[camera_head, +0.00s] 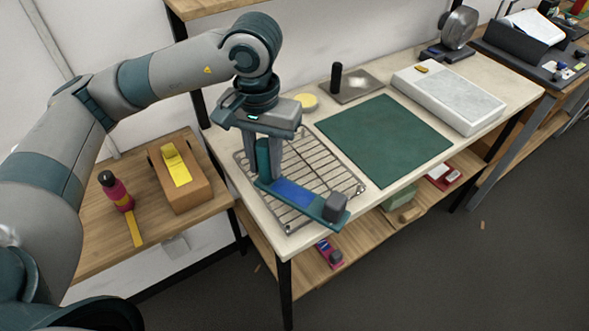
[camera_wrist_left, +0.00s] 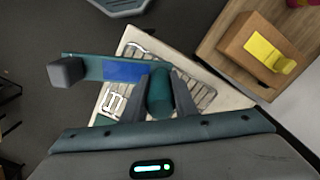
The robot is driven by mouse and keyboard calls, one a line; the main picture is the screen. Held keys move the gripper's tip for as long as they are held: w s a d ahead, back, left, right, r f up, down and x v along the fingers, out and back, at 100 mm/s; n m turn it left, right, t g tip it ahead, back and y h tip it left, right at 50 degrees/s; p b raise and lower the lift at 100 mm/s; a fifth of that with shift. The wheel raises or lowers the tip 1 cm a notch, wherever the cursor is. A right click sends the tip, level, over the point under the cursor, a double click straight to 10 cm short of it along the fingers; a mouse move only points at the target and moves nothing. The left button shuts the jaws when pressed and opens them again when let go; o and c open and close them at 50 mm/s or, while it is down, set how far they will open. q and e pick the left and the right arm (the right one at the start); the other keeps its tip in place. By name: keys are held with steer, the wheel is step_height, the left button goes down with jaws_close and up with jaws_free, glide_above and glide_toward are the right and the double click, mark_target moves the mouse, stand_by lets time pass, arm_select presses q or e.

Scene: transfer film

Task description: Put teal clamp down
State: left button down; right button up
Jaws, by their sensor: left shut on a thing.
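The teal clamp (camera_head: 318,208) is a flat teal bar with a blue patch, a dark grey block at one end and an upright teal handle at the other. My left gripper (camera_head: 264,160) is shut on that handle, pointing down, with the clamp over the wire rack (camera_head: 347,178) at the table's left end. In the left wrist view the clamp (camera_wrist_left: 85,68) stretches to the left from the gripper (camera_wrist_left: 160,95), and the rack (camera_wrist_left: 200,97) shows behind. I cannot tell whether the clamp touches the rack. My right gripper is not in view.
A green mat (camera_head: 385,138) lies right of the rack on the pale table, with a white slab (camera_head: 450,97) beyond. A black cylinder (camera_head: 336,79) stands behind the mat.

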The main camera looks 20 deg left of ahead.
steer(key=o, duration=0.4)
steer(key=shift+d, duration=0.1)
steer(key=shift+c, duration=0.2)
arm_select(q)
steer(key=shift+w, duration=0.25)
steer(key=w+d+r+n+b, duration=0.1)
steer(key=w+r+n, duration=0.1)
steer(key=w+n, duration=0.4)
steer(key=w+d+r+n, duration=0.1)
steer(key=w+r+n, duration=0.1)
steer(key=w+n, duration=0.5)
steer(key=shift+w+d+b, duration=0.3)
steer(key=shift+w+b, duration=0.1)
steer(key=shift+w, duration=0.65)
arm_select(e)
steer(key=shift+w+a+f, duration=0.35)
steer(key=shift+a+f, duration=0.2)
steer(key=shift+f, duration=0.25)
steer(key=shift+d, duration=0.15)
